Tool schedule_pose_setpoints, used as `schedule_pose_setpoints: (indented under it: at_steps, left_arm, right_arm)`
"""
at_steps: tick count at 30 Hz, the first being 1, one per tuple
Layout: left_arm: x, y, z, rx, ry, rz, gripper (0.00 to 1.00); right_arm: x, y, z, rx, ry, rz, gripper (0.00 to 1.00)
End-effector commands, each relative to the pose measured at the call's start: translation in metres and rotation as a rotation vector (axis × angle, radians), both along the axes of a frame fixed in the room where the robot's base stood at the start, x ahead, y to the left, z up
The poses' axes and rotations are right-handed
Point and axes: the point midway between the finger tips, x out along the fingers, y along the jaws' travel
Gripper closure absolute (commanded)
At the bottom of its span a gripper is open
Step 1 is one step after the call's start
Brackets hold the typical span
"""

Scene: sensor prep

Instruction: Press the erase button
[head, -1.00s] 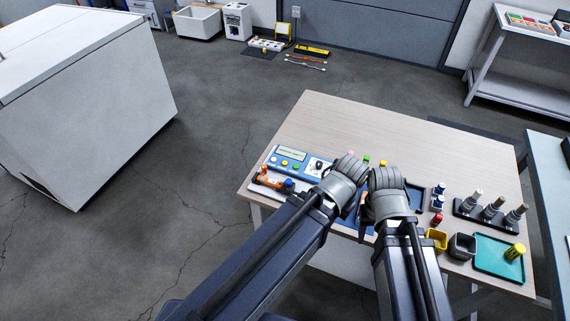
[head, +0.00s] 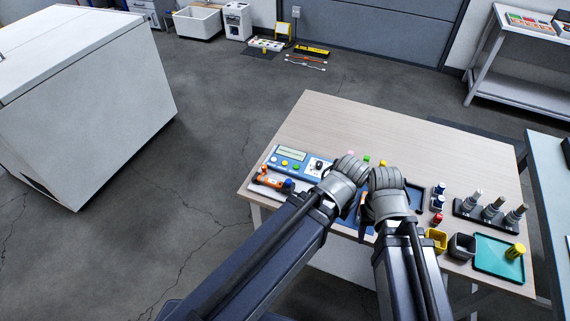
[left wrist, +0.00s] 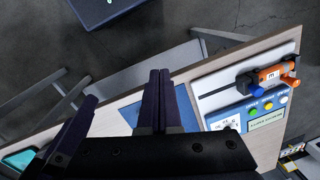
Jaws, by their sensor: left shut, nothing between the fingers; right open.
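A blue device (head: 268,162) with a small display (head: 291,153) and a row of coloured buttons (head: 285,164) lies at the table's left end. The device also shows in the left wrist view (left wrist: 243,119). Labels are too small to read, so I cannot tell which button is the erase one. My left gripper (left wrist: 159,73) is shut and empty, above the table's near edge and apart from the buttons. In the head view its fingers are hidden behind its wrist, just right of the device. My right gripper (head: 364,218) is open beside it, its fingers mostly hidden.
An orange tool (head: 269,180) lies on a pale tray in front of the device. Yellow (head: 437,238) and dark (head: 462,246) bins, a teal tray (head: 487,264) and a rack of cylinders (head: 468,210) stand at the right. The table's back half (head: 400,135) is clear.

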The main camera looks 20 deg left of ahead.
Motion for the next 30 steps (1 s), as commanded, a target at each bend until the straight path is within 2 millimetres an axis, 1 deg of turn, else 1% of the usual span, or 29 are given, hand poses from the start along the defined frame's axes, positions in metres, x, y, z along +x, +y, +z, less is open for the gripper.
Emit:
schedule_pose_setpoints:
  at_steps: [13,17,20,23,24,26,27,29,30]
  left_arm:
    - [0.001,0.0,0.0,-0.002,-0.001,0.002,1.0]
    - [0.013,0.003,-0.004,-0.039,-0.017,0.028,1.0]
    - [0.036,0.01,-0.009,-0.11,-0.055,0.079,1.0]
    - [0.068,0.025,-0.013,-0.205,-0.116,0.156,1.0]
    - [0.081,0.032,-0.013,-0.246,-0.145,0.19,1.0]
    - [0.102,0.045,-0.013,-0.305,-0.193,0.242,1.0]
    - [0.116,0.055,-0.012,-0.341,-0.227,0.278,1.0]
    - [0.135,0.071,-0.01,-0.394,-0.28,0.334,1.0]
    - [0.148,0.084,-0.008,-0.428,-0.318,0.372,1.0]
  right_arm:
    - [0.0,0.0,0.0,0.0,0.0,0.0,0.5]
    - [0.0,0.0,-0.003,0.0,0.0,0.0,0.5]
    - [0.0,0.0,-0.008,0.0,0.0,0.0,0.5]
    - [0.0,0.0,-0.013,0.0,0.0,0.0,0.5]
    - [0.0,0.0,-0.015,0.0,0.0,0.0,0.5]
    - [0.0,0.0,-0.018,0.0,0.0,0.0,0.5]
    - [0.0,0.0,-0.021,0.0,0.0,0.0,0.5]
    - [0.0,0.0,-0.024,0.0,0.0,0.0,0.5]
    - [0.0,0.0,-0.026,0.0,0.0,0.0,0.5]
